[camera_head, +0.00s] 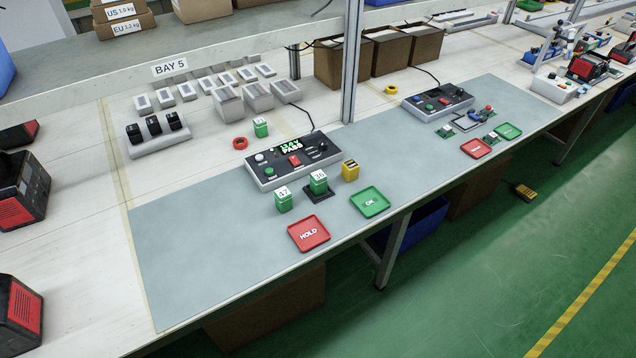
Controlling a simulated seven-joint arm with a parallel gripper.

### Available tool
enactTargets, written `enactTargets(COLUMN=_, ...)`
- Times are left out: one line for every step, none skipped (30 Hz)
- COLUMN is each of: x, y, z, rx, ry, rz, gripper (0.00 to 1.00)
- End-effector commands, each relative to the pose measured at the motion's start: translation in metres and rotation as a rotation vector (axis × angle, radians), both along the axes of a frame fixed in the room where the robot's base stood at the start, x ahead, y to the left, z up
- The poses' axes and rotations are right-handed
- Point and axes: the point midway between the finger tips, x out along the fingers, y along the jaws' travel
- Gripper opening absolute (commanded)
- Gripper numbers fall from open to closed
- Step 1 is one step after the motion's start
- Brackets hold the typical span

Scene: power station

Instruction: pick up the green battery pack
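Three green battery packs with white tops show near the middle of the bench. One, its label seeming to read 47, is the green pack (284,203) standing upright on the blue-grey mat. A second green pack (318,186), its label seeming to read 36, stands in a black cradle (323,196) just right of it. A third green pack (261,130) stands farther back, behind the tester (262,176). The tester's green display seems to read PASS. My gripper is not in view.
A yellow block (350,172) stands right of the cradle. A red HOLD tray (308,235) and a green OK tray (371,203) lie in front, near the bench edge. A red tape ring (240,143) lies behind the tester. The mat's left part (185,250) is clear.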

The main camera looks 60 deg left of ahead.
Motion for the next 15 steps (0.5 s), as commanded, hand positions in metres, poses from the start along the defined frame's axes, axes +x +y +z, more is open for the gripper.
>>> enactTargets(x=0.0, y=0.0, z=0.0, rx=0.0, ry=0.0, rz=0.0, gripper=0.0)
enactTargets(x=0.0, y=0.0, z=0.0, rx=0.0, ry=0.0, rz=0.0, gripper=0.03)
enactTargets(x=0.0, y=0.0, z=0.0, rx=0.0, ry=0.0, rz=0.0, gripper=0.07)
enactTargets(x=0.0, y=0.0, z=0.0, rx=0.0, ry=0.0, rz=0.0, gripper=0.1)
enactTargets(x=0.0, y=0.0, z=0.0, rx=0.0, ry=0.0, rz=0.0, gripper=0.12)
enactTargets(x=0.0, y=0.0, z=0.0, rx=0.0, ry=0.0, rz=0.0, gripper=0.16)
enactTargets(x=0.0, y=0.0, z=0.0, rx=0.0, ry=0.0, rz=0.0, gripper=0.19)
enactTargets(x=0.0, y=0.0, z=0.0, rx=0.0, ry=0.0, rz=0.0, gripper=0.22)
enactTargets(x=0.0, y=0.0, z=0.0, rx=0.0, ry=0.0, rz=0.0, gripper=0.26)
enactTargets(x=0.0, y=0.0, z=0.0, rx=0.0, ry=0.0, rz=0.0, gripper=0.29)
enactTargets(x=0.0, y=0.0, z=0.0, rx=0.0, ry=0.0, rz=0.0, gripper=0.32)
enactTargets(x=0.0, y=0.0, z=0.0, rx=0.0, ry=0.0, rz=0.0, gripper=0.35)
enactTargets(x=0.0, y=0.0, z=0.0, rx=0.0, ry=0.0, rz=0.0, gripper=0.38)
enactTargets(x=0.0, y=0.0, z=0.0, rx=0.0, ry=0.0, rz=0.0, gripper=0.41)
enactTargets(x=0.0, y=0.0, z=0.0, rx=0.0, ry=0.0, rz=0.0, gripper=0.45)
